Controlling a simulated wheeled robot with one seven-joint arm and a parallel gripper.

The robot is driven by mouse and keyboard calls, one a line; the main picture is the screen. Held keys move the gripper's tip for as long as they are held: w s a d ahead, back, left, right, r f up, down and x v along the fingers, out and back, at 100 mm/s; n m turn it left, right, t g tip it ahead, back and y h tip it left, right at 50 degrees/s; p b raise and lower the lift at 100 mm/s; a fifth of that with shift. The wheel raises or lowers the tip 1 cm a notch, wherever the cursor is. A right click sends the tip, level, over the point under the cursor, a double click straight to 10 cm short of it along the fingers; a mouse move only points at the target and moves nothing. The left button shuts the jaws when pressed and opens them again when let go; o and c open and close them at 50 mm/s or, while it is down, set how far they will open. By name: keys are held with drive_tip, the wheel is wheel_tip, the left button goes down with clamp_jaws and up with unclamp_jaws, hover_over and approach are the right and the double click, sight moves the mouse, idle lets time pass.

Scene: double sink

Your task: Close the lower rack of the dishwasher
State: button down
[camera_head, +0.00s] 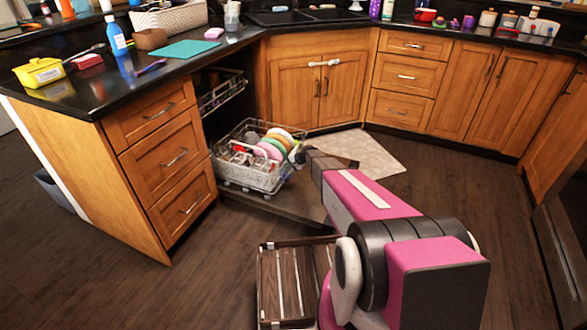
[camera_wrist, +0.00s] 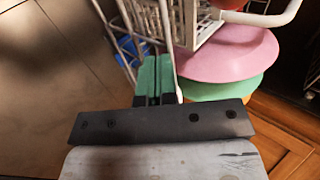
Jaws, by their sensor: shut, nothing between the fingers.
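The lower rack (camera_head: 246,181) is pulled out over the dishwasher's open door (camera_head: 292,199) and is loaded with colored plates and other dishes. In the head view my arm reaches to the rack's right side, and my gripper (camera_head: 299,156) is beside it. In the wrist view my gripper's green fingertips (camera_wrist: 155,72) are shut and empty, close to the rack's white wire (camera_wrist: 128,42). I cannot tell whether they touch it. A pink plate (camera_wrist: 228,52) and a green plate (camera_wrist: 225,90) show there too.
The upper rack (camera_head: 220,93) sits in the dark dishwasher opening, left of the corner sink cabinet (camera_head: 296,88). A drawer cabinet (camera_head: 165,165) stands left of the lower rack. A beige mat (camera_head: 370,155) lies behind the door. The dark wood floor is clear to the right.

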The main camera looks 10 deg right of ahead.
drive_tip(key=w+a, duration=0.7)
drive_tip(key=a, duration=0.5)
drive_tip(key=w+a, duration=0.7)
drive_tip(key=a, duration=0.6)
drive_tip(key=w+a, duration=0.8)
drive_tip(key=a, duration=0.5)
drive_tip(key=shift+w+a, duration=0.1)
drive_tip(key=s+d, duration=0.2)
drive_tip(key=d, duration=0.1)
drive_tip(key=s+d, duration=0.1)
drive_tip(key=shift+d+r, duration=0.25)
drive_tip(key=shift+r, duration=0.05)
drive_tip(key=v, duration=0.9)
drive_tip(key=shift+d, duration=0.15)
drive_tip(key=s+d+r+n+g+h, duration=0.1)
drive_tip(key=s+d+r, duration=0.5)
drive_tip(key=s+d, duration=0.6)
drive_tip(key=s+d+r+n+g+h, duration=0.2)
drive_tip(key=s+d+r, duration=0.4)
drive_tip(key=s, duration=2.1)
drive_tip(key=s+d+r+n+g+h, duration=0.1)
drive_tip(key=s+d+r+n+h, duration=0.2)
drive_tip(key=s+d, duration=1.6)
wheel_tip(320, 180, up, 3)
drive_tip(key=shift+s+g+h, duration=0.2)
drive_tip(key=shift+g+h, duration=0.2)
drive_tip(key=shift+h, duration=0.7)
